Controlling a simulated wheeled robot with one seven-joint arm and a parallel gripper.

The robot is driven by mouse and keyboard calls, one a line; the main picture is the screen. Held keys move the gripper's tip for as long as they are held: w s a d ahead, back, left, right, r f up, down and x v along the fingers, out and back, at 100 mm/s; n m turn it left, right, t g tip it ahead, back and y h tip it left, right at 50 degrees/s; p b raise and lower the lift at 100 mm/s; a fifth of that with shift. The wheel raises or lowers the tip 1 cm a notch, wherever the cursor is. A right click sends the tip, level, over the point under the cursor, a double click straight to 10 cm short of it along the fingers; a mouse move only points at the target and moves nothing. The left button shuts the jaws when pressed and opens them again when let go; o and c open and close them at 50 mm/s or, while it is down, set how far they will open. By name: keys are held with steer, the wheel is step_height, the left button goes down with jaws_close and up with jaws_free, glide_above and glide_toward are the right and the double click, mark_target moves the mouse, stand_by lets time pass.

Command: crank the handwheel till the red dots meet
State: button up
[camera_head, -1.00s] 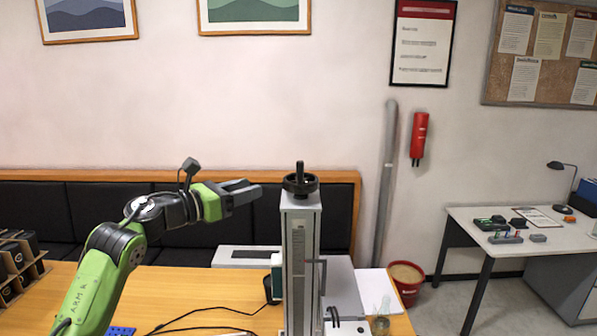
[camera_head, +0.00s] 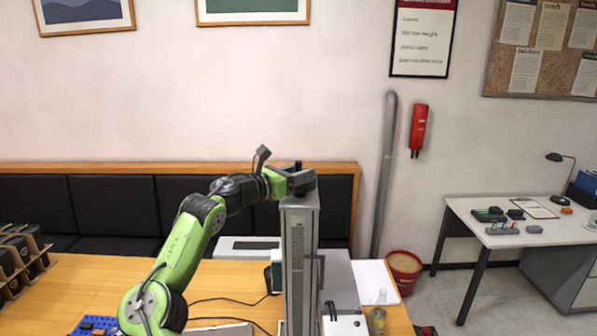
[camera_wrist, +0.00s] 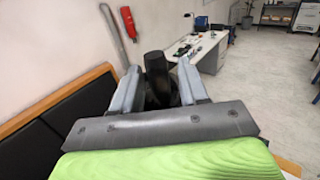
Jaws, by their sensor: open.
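The laser marker's grey column (camera_head: 299,255) stands upright on the wooden table. Its black handwheel at the top is mostly hidden behind my gripper in the head view; a dark crank knob (camera_head: 298,165) sticks up there. My gripper (camera_head: 302,182) is level at the column's top. In the wrist view my gripper (camera_wrist: 160,85) is open, with the upright dark knob (camera_wrist: 156,70) between its two grey fingers. I cannot tell whether the fingers touch it. No red dots can be made out.
Black cables (camera_head: 225,308) lie on the table left of the column. A glass bottle (camera_head: 379,312) and white paper (camera_head: 374,280) are to its right. A brown rack (camera_head: 22,262) stands at the far left. A bench back runs behind.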

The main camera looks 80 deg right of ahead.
steer(key=shift+c, duration=0.3)
jaws_close()
steer(key=shift+f+b, duration=0.1)
steer(key=shift+b, duration=0.4)
